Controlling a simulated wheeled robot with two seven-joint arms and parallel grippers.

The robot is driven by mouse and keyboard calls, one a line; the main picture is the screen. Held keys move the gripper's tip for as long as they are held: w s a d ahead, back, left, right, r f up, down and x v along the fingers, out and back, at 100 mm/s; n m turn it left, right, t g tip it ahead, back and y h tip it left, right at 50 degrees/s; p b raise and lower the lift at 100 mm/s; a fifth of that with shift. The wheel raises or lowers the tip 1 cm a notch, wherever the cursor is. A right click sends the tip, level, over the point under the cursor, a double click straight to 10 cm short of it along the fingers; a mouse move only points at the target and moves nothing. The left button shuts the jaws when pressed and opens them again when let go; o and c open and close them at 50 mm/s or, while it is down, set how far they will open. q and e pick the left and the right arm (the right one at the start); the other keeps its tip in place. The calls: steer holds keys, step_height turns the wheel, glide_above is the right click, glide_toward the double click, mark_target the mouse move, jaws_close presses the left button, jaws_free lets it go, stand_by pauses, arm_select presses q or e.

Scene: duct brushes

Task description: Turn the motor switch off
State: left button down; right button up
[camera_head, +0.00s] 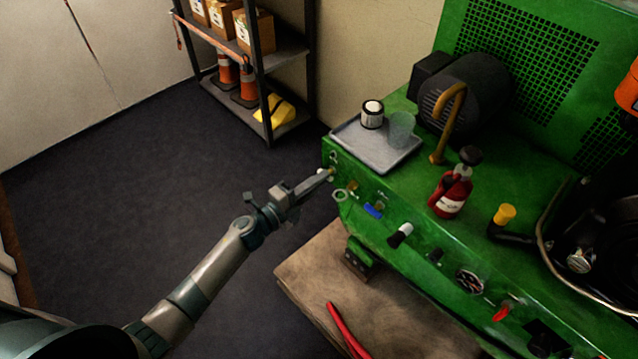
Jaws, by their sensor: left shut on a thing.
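The green machine (400,215) stands on the right, with a row of controls along its front panel. My left gripper (327,175) reaches in from the left to the far left end of that panel. Its fingers are shut on a small brass-coloured switch part (332,171). The fingertips mostly hide this part, so its position cannot be told, nor whether it is the motor switch. A key-like fitting with a ring (341,195), a blue tag (373,211), a black-and-white knob (400,235) and a red switch (502,313) sit farther right. My right gripper is not in view.
A grey tray (372,153) on the machine holds a jar (372,114) and a clear cup (400,129). A red bottle (452,191) stands nearby. A wooden surface (312,285) lies below the panel. Shelves (290,50) stand behind; the dark floor at left is clear.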

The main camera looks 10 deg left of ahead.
arm_select(q)
steer(key=shift+m, duration=0.7)
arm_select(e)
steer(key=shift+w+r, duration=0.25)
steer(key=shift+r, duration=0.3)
arm_select(q)
steer(key=c, duration=1.8)
jaws_free()
